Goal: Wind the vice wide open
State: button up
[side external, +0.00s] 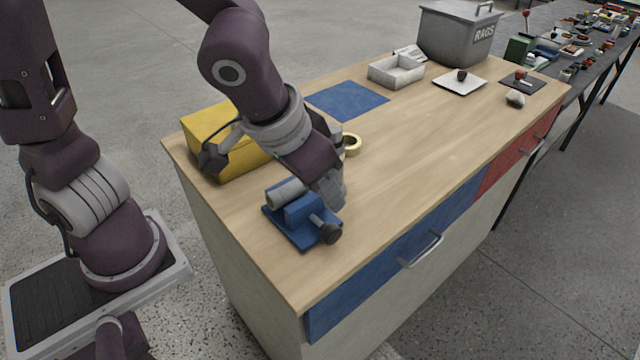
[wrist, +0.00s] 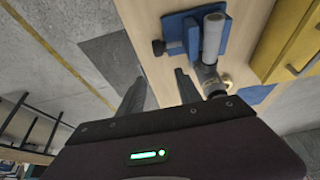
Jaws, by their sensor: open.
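The blue vice (side external: 300,212) sits near the front left of the bench, and a dark round knob (side external: 330,233) sticks out from its right end. A grey cylinder (side external: 286,192) lies at its left part; I cannot tell whether the jaws clamp it. My gripper (side external: 335,200) is just above and beside the vice, partly covering its far side. In the wrist view, the vice (wrist: 181,35) is at the top, with the knob (wrist: 158,47) on its left. My gripper (wrist: 160,88) is open there, its fingers apart with nothing seen between them, short of the knob.
A yellow box (side external: 215,135) stands at the bench's left edge. A tape roll (side external: 352,144) lies behind my gripper. A blue mat (side external: 347,99), white tray (side external: 396,71) and grey rags bin (side external: 455,35) are farther back. The bench middle is clear.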

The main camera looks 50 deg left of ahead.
aim_at(332, 228)
jog(key=shift+w+a+f+g+y, duration=0.3)
jog(key=shift+w+f+g, duration=0.1)
jog(key=shift+f+g, duration=0.15)
jog(key=shift+w+a+f+g+y, duration=0.25)
jog(key=shift+w+f+g, duration=0.15)
jog(key=shift+f+g, duration=0.15)
jog(key=shift+w+d+f+g+h, duration=0.2)
jog(key=shift+w+f+g+h, duration=0.05)
jog(key=shift+f+g, duration=0.3)
jog(key=shift+w+d+f+g+h, duration=0.15)
jog(key=shift+w+f+g+h, duration=0.05)
jog(key=shift+f+g, duration=0.35)
notch_tip(332, 228, down, 7)
jog(key=shift+d+f, duration=0.1)
jog(key=shift+d, duration=0.05)
jog(key=shift+c, duration=0.4)
jog(key=c, duration=0.7)
grip_shut()
jog(key=shift+d, duration=0.1)
